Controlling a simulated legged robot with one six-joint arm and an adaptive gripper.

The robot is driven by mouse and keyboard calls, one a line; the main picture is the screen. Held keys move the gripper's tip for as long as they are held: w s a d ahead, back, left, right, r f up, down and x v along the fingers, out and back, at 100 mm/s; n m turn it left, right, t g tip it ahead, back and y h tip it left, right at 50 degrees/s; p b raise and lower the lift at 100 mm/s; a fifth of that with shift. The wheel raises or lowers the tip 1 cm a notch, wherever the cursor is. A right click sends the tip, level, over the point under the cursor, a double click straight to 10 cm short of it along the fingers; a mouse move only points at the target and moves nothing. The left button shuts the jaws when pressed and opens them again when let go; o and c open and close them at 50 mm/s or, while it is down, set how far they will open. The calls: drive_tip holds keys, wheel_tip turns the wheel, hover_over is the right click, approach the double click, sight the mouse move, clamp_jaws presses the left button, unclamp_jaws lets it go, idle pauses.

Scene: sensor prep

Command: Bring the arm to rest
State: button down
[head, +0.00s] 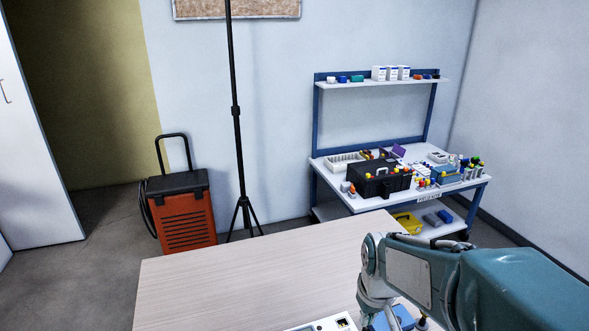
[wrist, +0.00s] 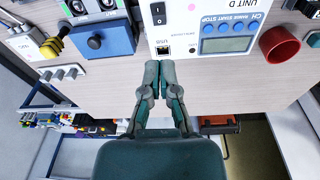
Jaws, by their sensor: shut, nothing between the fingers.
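My gripper (wrist: 160,72) shows in the wrist view with its two dark green fingers together and nothing between them. Its tips appear just below the lower edge of a white instrument (wrist: 180,28) marked UNIT D, near its USB port; I cannot tell whether they touch it. In the head view my teal arm (head: 510,285) is folded across the lower right, over the near table. The gripper itself cannot be made out there.
The light wood table (head: 240,265) is bare across its visible left and middle. In the wrist view a blue box (wrist: 103,38) and a red cup-like thing (wrist: 279,47) flank the instrument. A workbench (head: 335,185), an orange wheeled case (head: 183,215) and a black stand (head: 237,130) are beyond.

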drive_tip(key=s+r+m+t, duration=0.2)
drive_tip(key=s+r+t, duration=0.2)
drive_tip(key=s+r, duration=0.6)
drive_tip(key=s, duration=0.3)
drive_tip(key=shift+d+m, duration=0.2)
drive_tip(key=shift+m, duration=0.2)
